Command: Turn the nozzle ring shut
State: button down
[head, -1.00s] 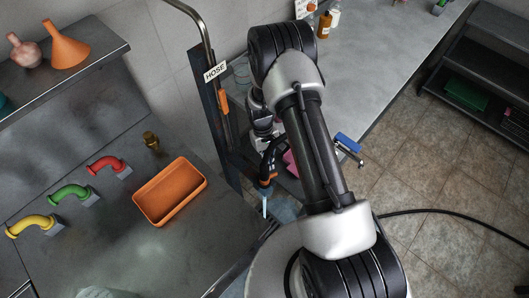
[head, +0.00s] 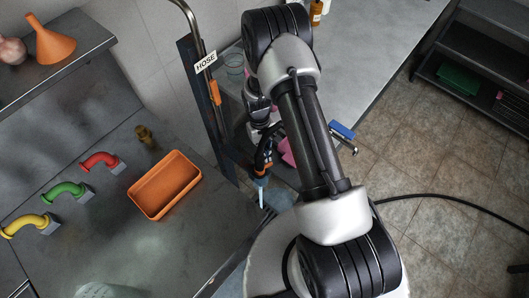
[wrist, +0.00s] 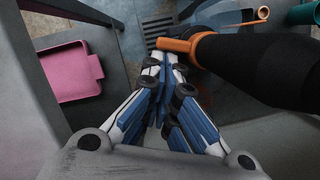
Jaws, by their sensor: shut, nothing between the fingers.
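The black hose nozzle (wrist: 255,62) lies across the upper right of the wrist view. Its orange ring (wrist: 200,47) has a tab that sticks out to the left. My gripper (wrist: 164,62) is shut and empty, its blue and white fingertips beside the tab's end, touching or nearly so; I cannot tell which. In the head view the nozzle (head: 263,160) hangs by the HOSE post, with a pale streak (head: 262,194) below its tip that looks like water. My arm hides most of my gripper there.
An orange tray (head: 165,186) and red, green and yellow pipes (head: 64,191) are on the steel counter at left. The HOSE post (head: 208,110) stands close to the nozzle. A pink container (wrist: 70,71) lies left in the wrist view. A black hose (head: 450,204) crosses the floor.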

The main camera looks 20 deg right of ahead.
jog(key=shift+s+d+m, duration=0.2)
jog(key=shift+m, duration=0.3)
jog(key=shift+s+d+m+t+y, duration=0.1)
jog(key=shift+s+d+m+y, duration=0.4)
jog(key=shift+m, duration=0.85)
jog(key=shift+s+d+m+t+y, duration=0.15)
jog(key=shift+s+m, duration=0.55)
jog(key=shift+m, duration=0.7)
jog(key=shift+s+d+m+t+y, duration=0.15)
jog(key=shift+s+m+y, duration=0.35)
jog(key=shift+m, duration=0.85)
jog(key=shift+s, duration=0.1)
jog(key=shift+w+a+b, duration=0.35)
jog(key=shift+w+a, duration=0.15)
jog(key=shift+a, duration=0.05)
